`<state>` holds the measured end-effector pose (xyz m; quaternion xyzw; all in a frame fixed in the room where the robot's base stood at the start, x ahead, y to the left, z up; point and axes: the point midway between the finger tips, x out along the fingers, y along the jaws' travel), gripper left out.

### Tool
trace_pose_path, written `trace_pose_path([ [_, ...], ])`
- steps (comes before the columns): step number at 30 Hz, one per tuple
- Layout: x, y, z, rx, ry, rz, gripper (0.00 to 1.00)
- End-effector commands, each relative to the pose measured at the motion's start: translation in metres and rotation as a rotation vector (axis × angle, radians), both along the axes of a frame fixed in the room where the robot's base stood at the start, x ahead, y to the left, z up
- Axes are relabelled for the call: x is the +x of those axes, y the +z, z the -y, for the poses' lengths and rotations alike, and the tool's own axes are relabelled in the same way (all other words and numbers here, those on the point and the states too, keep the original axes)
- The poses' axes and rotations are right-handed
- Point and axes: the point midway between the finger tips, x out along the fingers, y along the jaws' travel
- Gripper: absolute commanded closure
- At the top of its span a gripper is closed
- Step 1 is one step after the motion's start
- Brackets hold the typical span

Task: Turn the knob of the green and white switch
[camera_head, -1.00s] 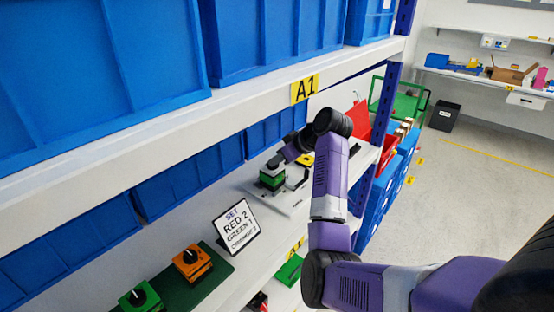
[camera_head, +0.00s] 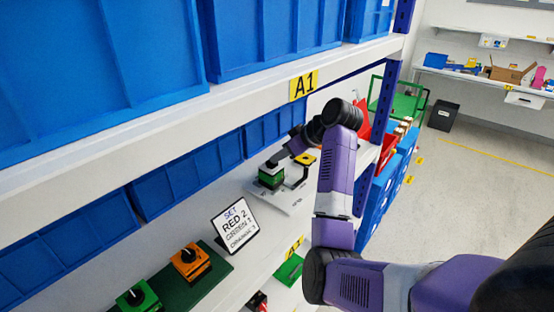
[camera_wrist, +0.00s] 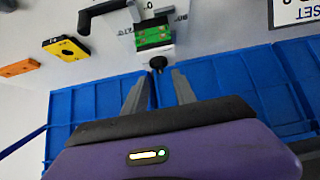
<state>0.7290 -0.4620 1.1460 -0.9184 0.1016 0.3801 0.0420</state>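The green and white switch (camera_head: 271,178) stands on a pale panel on the lower shelf, with something dark at its top. In the wrist view its green body (camera_wrist: 153,38) lies ahead of my fingers, and a small black knob (camera_wrist: 158,63) stands out toward them. My gripper (camera_wrist: 159,74) is open, its two grey fingers apart, with the knob in line with the gap between them. I cannot tell whether the fingers touch it. In the head view my wrist is just above and right of the switch, and the fingers are hard to make out.
A yellow switch (camera_wrist: 66,48) and a black handle (camera_wrist: 100,12) are beside it. An orange switch (camera_head: 190,262), a green switch (camera_head: 138,298) and a sign (camera_head: 235,225) stand to the left. The upper shelf (camera_head: 200,110) and blue bins (camera_head: 275,135) hem in the space.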

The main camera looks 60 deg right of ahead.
Motion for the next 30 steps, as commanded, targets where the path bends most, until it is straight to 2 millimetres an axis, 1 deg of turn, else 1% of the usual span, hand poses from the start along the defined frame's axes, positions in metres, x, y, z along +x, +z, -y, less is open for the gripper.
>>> trace_pose_path([
  [3, -0.014, 0.013, -0.002, -0.003, -0.003, 0.001, 0.67],
  [6, -0.023, 0.022, -0.004, -0.002, -0.003, 0.001, 0.67],
  [10, -0.03, 0.03, -0.006, -0.002, -0.001, 0.001, 0.67],
  [30, -0.032, 0.032, -0.007, 0.004, -0.004, 0.0, 0.67],
])
